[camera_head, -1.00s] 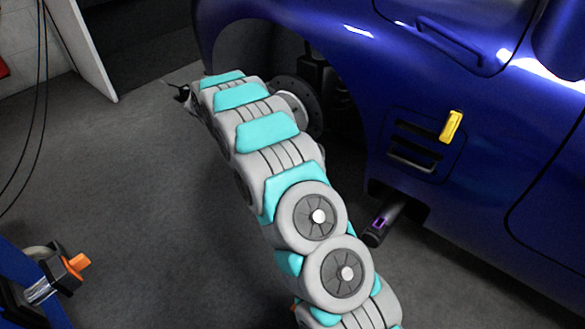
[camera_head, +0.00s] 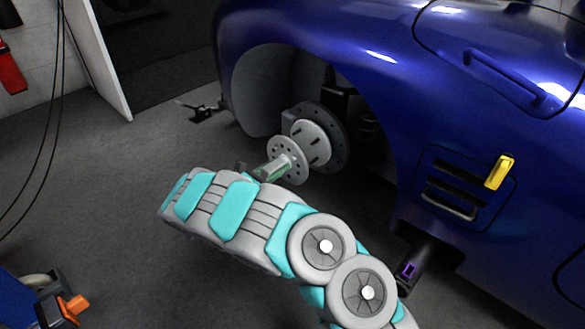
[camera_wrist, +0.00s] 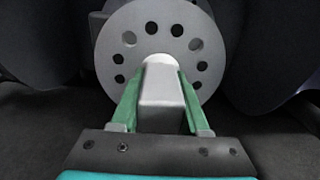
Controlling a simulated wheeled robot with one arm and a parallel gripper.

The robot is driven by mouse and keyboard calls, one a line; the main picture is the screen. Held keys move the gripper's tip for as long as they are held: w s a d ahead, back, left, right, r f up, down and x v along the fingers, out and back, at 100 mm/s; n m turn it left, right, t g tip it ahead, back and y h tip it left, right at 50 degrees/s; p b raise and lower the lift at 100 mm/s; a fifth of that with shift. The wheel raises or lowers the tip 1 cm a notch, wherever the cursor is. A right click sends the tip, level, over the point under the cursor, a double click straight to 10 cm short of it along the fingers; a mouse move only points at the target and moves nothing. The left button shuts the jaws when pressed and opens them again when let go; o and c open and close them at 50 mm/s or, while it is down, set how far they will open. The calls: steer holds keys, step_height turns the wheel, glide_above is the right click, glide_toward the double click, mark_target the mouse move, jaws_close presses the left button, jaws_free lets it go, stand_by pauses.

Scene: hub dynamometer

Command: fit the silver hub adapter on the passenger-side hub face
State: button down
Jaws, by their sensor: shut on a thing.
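The silver hub adapter (camera_head: 286,162) is a round flange with a ring of holes. My gripper (camera_head: 270,170) is shut on the block-like stem at its near side. In the wrist view the green fingers (camera_wrist: 157,85) flank the stem, and the adapter (camera_wrist: 160,22) faces me. The hub face (camera_head: 311,137) is a pale disc with dark studs, in front of a dark brake disc (camera_head: 338,140) in the wheel arch. The adapter is in front of it, to the lower left, and appears apart from it. In the wrist view the adapter hides the hub face.
The blue car body (camera_head: 390,85) curves over the hub, with a yellow piece (camera_head: 499,172) on its side vent. A dark cylinder with a purple mark (camera_head: 410,268) is below the sill. A blue and orange item (camera_head: 68,308) stands lower left.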

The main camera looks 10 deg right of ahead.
mark_target(284, 161)
steer(key=shift+w, duration=0.25)
steer(key=shift+b+x, duration=0.95)
steer(key=shift+x, duration=1.9)
steer(key=shift+b+x, duration=0.6)
steer(key=shift+x, duration=1.85)
steer(key=shift+c, duration=1.6)
jaws_free()
steer(key=shift+r, duration=0.1)
steer(key=shift+p+v, duration=0.5)
steer(key=shift+v, duration=3.4)
